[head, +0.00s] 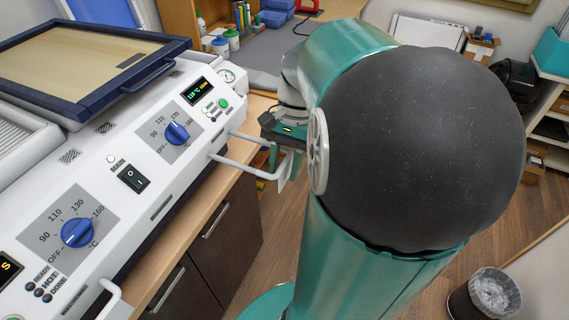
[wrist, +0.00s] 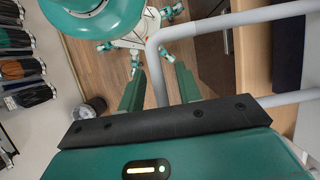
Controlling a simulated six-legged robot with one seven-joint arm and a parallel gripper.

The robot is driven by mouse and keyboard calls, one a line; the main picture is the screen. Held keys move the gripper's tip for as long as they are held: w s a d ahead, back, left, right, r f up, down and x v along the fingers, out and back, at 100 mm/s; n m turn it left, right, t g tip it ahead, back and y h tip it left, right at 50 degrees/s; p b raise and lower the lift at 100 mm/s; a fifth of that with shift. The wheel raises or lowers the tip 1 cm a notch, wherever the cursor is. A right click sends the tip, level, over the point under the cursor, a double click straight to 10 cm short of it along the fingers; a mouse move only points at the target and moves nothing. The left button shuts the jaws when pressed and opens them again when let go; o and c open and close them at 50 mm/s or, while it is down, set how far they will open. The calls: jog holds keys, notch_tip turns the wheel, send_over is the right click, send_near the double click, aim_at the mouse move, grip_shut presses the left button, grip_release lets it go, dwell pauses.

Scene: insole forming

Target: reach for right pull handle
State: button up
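The right pull handle (head: 232,166) is a light grey U-shaped bar sticking out from the front of the white machine (head: 170,185). In the wrist view, the handle (wrist: 235,19) has its outer bar running between my two green fingers. My gripper (head: 284,172) is at the outer end of the handle. In the wrist view, my gripper (wrist: 160,70) is open, with a visible gap on each side of the bar. I cannot tell whether either finger touches it. The dark palm hides part of the outer bar.
Blue dials (head: 77,233) and a black switch (head: 133,178) sit on the machine's front panel. A dark-blue-framed tray (head: 75,60) is on top. Dark cabinets (head: 222,225) stand below the wooden counter edge. A bin (head: 485,297) stands on the floor at right.

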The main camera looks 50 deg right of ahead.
grip_shut()
